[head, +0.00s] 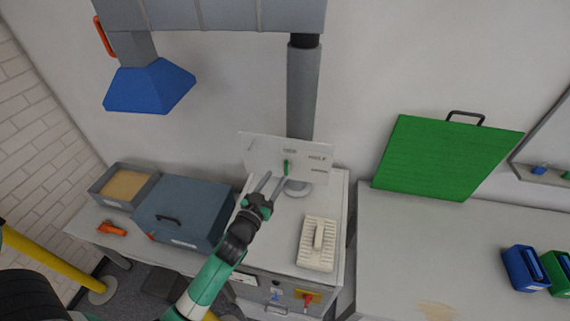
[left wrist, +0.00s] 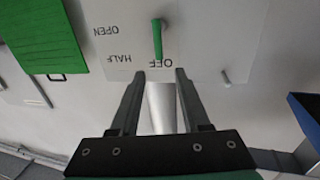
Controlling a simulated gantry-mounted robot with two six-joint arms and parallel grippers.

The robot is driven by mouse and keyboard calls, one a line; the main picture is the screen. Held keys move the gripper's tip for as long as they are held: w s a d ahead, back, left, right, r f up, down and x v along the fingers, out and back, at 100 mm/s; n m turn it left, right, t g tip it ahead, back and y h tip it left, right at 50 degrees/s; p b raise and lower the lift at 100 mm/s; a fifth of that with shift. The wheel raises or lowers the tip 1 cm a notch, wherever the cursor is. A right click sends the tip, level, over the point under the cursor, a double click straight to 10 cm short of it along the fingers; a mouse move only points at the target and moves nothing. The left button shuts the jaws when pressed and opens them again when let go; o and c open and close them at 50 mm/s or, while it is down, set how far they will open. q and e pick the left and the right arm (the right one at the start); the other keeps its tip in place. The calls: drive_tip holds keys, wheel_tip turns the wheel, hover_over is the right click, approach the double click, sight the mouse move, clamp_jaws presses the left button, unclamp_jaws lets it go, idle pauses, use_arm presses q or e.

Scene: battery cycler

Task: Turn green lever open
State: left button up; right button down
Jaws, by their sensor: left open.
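The green lever (head: 286,167) is mounted on a white panel (head: 262,152) at the back of the workbench. In the left wrist view the lever (left wrist: 158,38) points toward the OFF label, with the HALF and OPEN labels off to its left. My left gripper (head: 268,183) is open and empty, a little in front of and below the lever. In the left wrist view its two fingertips (left wrist: 160,75) are spread on either side of the OFF label, apart from the lever. My right gripper is not in view.
A grey post (head: 303,90) stands by the panel. A white ribbed block (head: 317,243) lies on the bench at right. A blue-grey box (head: 183,212) stands left of my arm. A green board (head: 440,160) leans on the wall at right.

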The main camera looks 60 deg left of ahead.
sight(286, 163)
use_arm(q)
drive_tip(key=x, duration=0.7)
drive_tip(key=shift+w+a, duration=0.1)
drive_tip(key=shift+w, duration=0.1)
clamp_jaws()
